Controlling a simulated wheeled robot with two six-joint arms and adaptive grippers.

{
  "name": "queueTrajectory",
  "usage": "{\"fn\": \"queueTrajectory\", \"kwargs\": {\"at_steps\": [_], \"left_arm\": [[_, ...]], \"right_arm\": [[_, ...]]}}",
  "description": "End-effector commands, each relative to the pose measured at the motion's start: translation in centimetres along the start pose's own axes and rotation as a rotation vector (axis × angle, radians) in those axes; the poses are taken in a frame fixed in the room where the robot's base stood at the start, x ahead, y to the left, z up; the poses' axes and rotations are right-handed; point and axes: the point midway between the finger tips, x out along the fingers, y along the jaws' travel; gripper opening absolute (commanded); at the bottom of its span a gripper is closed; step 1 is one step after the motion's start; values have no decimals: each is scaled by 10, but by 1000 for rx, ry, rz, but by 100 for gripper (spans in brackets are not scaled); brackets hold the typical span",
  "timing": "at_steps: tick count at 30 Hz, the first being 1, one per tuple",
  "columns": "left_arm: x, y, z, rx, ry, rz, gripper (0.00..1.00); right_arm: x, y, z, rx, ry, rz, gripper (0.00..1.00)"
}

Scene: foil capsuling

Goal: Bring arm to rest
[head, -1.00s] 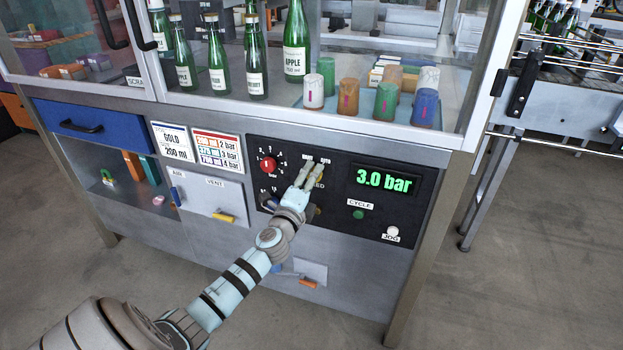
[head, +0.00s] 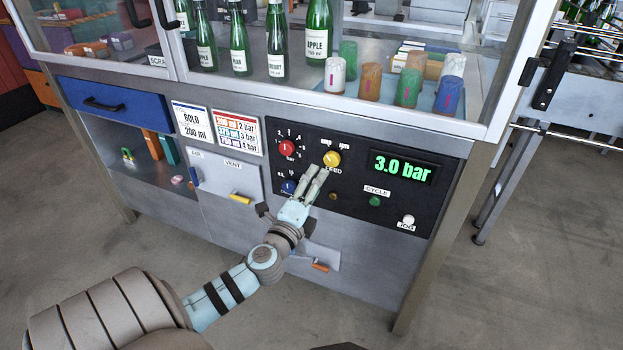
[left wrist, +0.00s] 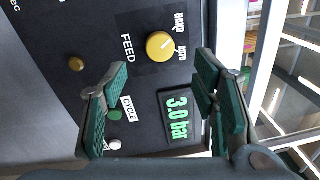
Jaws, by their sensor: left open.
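My left gripper (head: 318,183) is in front of the black control panel (head: 345,205), just below the yellow FEED knob (head: 332,159). In the left wrist view the gripper (left wrist: 155,95) is open and empty, its green finger pads spread apart. The yellow knob (left wrist: 160,46) lies beyond the fingers, apart from them, with its pointer toward AUTO. The red knob (head: 287,147) and blue knob (head: 290,187) sit left of the gripper. The display (head: 401,168) reads 3.0 bar. My right gripper does not show.
Behind the glass above stand green bottles (head: 317,32) and several coloured capsules (head: 410,87). A blue drawer (head: 112,107) and an open shelf are at the left. A green CYCLE button (head: 375,201) and a white JOG button (head: 408,219) are right of the gripper. The floor (head: 480,290) in front is clear.

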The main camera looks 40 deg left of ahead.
Motion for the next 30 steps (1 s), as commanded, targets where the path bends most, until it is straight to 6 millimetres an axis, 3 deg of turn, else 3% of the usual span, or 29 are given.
{"fn": "queueTrajectory", "kwargs": {"at_steps": [3,6,23,26,29,30], "left_arm": [[-21,1,0,0,1,2,54],[-27,0,0,0,1,0,54],[-27,3,-4,-43,17,10,54],[-27,44,-1,-120,26,113,54],[-40,126,7,-256,-8,311,54],[-53,167,10,-326,-39,409,54]], "right_arm": [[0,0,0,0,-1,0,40],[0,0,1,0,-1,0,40],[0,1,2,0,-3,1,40],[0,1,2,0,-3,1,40],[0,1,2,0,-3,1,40],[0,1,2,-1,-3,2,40]]}}
